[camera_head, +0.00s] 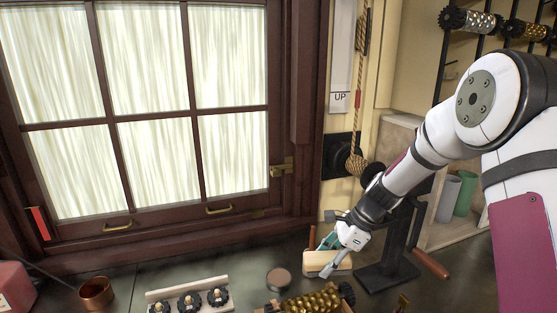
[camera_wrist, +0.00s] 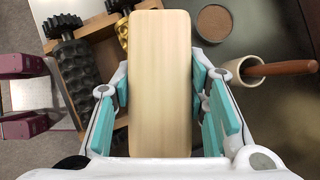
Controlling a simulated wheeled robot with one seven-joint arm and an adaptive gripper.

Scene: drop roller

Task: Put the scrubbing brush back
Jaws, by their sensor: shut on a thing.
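The scrubbing brush (camera_head: 322,264) shows in the head view as a pale wooden block near the foot of the black stand. In the wrist view the pale, rounded wooden face of the brush (camera_wrist: 160,85) fills the middle, and its bristles are hidden. My gripper (camera_head: 338,250) is shut on the brush, with teal finger pads on both sides of it in the wrist view. I cannot tell how far the brush is above the bench.
A wooden tray with a gold roller (camera_head: 318,299) lies in front. A round tin (camera_head: 278,280) is to the left, beyond a rack with black knobs (camera_head: 188,301). A black stand (camera_head: 398,250) is close on the right. A cup with a brown handle (camera_wrist: 285,68) shows in the wrist view.

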